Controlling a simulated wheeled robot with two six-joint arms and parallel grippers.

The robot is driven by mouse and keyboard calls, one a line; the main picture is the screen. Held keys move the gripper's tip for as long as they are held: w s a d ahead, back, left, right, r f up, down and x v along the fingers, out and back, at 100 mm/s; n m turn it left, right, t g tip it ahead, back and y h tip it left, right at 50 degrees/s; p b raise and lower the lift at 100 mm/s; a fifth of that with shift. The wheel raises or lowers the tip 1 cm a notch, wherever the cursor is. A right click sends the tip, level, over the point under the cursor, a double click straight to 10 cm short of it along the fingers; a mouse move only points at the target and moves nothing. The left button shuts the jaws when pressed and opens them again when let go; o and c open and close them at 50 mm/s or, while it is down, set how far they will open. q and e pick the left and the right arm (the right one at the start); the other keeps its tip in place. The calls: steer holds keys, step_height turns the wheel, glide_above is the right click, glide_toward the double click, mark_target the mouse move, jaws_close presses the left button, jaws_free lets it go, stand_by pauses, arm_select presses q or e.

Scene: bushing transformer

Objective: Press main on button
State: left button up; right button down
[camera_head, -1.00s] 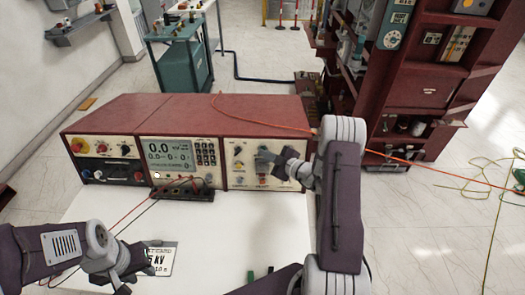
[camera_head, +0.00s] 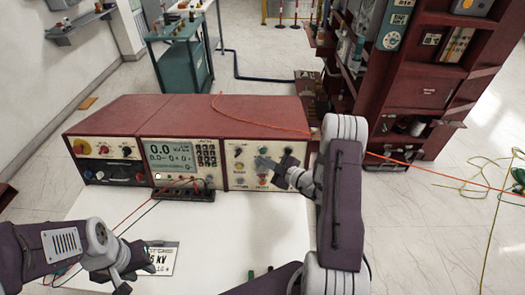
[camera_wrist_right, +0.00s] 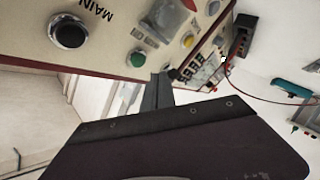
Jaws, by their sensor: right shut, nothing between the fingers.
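The control panel is a red-topped cabinet with cream fronts (camera_head: 238,182) on the white table. My right gripper (camera_head: 262,164) is shut and empty, in front of the right-hand panel section. In the right wrist view, its closed fingertips (camera_wrist_right: 160,85) lie just below a green button (camera_wrist_right: 137,59); I cannot tell whether they touch the panel. A black round knob or button (camera_wrist_right: 70,35) sits beside the printed word MAIN. A yellow button (camera_wrist_right: 188,40) and a red one (camera_wrist_right: 190,4) are further along. My left gripper (camera_head: 136,272) is open and empty above the table's left front.
A black terminal strip (camera_head: 183,195) with red and black leads stands before the middle section. A plate marked KV (camera_head: 162,260) lies near my left gripper. An orange cable (camera_head: 262,122) crosses the cabinet top. The table middle (camera_head: 235,225) is clear.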

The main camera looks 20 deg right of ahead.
steer(key=shift+s+a+r+p, duration=0.25)
steer(key=shift+s+a, duration=0.1)
steer(key=shift+s, duration=0.35)
steer(key=shift+s+a+r+p, duration=0.1)
steer(key=shift+s+a+p, duration=0.15)
steer(key=shift+s, duration=0.45)
